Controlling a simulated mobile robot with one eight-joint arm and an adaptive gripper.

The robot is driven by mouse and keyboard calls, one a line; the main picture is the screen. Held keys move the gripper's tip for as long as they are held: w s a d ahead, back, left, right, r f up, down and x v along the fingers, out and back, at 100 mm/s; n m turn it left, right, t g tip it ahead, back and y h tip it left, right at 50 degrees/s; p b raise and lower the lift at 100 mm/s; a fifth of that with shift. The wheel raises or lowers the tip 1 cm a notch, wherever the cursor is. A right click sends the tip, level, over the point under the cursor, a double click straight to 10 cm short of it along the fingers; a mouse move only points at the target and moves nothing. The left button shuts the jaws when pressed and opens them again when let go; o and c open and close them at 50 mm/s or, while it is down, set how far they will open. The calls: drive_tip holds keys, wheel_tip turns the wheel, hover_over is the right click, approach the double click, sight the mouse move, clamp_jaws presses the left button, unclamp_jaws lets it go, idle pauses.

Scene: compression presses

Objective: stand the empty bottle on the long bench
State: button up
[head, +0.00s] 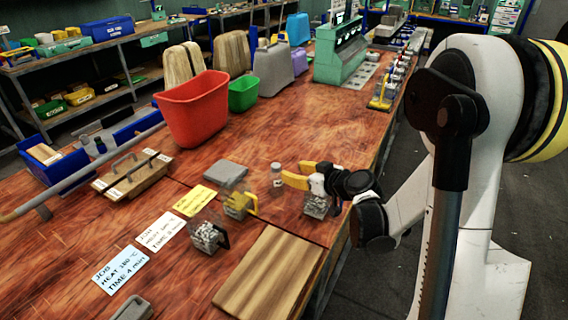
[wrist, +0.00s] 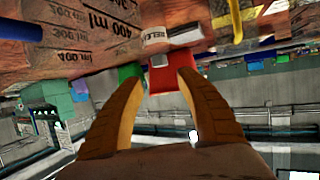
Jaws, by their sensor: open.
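The long bench (head: 300,110) has a reddish wood top and runs away from me in the head view. A small clear bottle (head: 276,175) with a pale top seems to stand upright on it, just left of my fingertips. My gripper (head: 291,172) is low over the bench's right side, with its yellow fingers apart and pointing left. In the wrist view my gripper (wrist: 158,78) is open, with no object visibly clasped between the fingers. A see-through surface with printed 400 ml marks (wrist: 105,32) fills the upper left there; I cannot tell which vessel it belongs to.
Clear jugs of pellets stand close by: one (head: 207,237) at the front, one with a yellow handle (head: 237,203), and one (head: 317,206) under my gripper. A wooden board (head: 268,275), a grey block (head: 226,172) and a red bin (head: 195,110) also occupy the bench.

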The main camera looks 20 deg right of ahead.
drive_tip(key=s+a+r+m+g+h, duration=0.1)
drive_tip(key=s+a+r+g, duration=0.15)
drive_tip(key=s, duration=0.45)
drive_tip(key=s+a+r+m+g+h, duration=0.1)
drive_tip(key=s+a+r+g, duration=0.2)
drive_tip(key=s, duration=0.4)
drive_tip(key=s+d+r+m+h, duration=0.2)
drive_tip(key=s+h, duration=0.1)
drive_tip(key=s, duration=1)
drive_tip(key=shift+s+r+m, duration=0.15)
drive_tip(key=shift+s+m, duration=0.1)
drive_tip(key=shift+m, duration=0.05)
